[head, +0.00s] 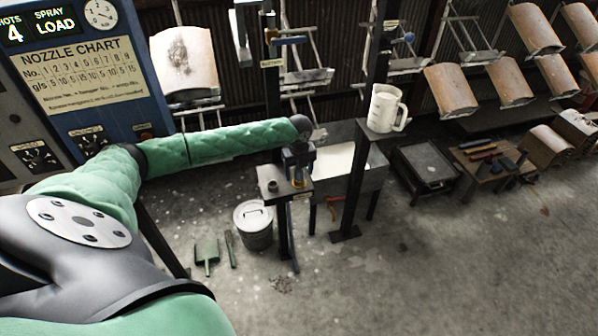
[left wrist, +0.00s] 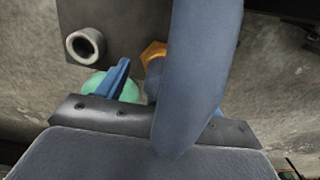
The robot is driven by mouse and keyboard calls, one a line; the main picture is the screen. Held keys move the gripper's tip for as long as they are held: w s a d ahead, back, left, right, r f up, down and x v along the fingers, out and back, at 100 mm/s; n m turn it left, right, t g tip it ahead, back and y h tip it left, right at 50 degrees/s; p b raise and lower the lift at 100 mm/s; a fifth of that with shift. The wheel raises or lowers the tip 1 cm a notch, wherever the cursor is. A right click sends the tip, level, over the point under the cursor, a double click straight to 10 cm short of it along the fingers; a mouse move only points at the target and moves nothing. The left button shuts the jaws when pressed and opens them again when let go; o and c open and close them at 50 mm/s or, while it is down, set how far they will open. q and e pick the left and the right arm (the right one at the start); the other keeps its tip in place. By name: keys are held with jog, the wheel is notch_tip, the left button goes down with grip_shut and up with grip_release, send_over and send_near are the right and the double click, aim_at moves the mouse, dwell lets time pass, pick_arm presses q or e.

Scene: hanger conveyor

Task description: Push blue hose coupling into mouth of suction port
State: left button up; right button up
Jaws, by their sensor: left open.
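My left gripper (head: 298,164) points down at a small stand, open. In the left wrist view its blue fingers (left wrist: 165,88) show in part, the right one mostly hidden behind a blue hose (left wrist: 198,70). The hose runs across the jaws, close to the camera. A brass hex collar (left wrist: 153,52) with a blue part below it, apparently the coupling, lies near the fingertips. I cannot tell whether they touch. A short grey open ring (left wrist: 85,45), possibly the suction port, stands on the dark plate beside it; it also shows in the head view (head: 272,186). My right gripper is out of view.
The stand's plate (head: 268,174) adjoins a grey trough (head: 362,178). A lidded bucket (head: 253,222) and a dustpan (head: 207,252) are on the floor. A white jug (head: 384,108) stands right of a dark post (head: 354,190). The right foreground floor is clear.

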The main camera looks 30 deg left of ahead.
pick_arm(q)
jog(key=shift+r, duration=0.3)
notch_tip(320, 180, up, 5)
jog(key=b, duration=0.2)
jog(key=shift+r+b, duration=0.2)
jog(key=shift+b, duration=0.1)
jog(key=shift+r, duration=0.9)
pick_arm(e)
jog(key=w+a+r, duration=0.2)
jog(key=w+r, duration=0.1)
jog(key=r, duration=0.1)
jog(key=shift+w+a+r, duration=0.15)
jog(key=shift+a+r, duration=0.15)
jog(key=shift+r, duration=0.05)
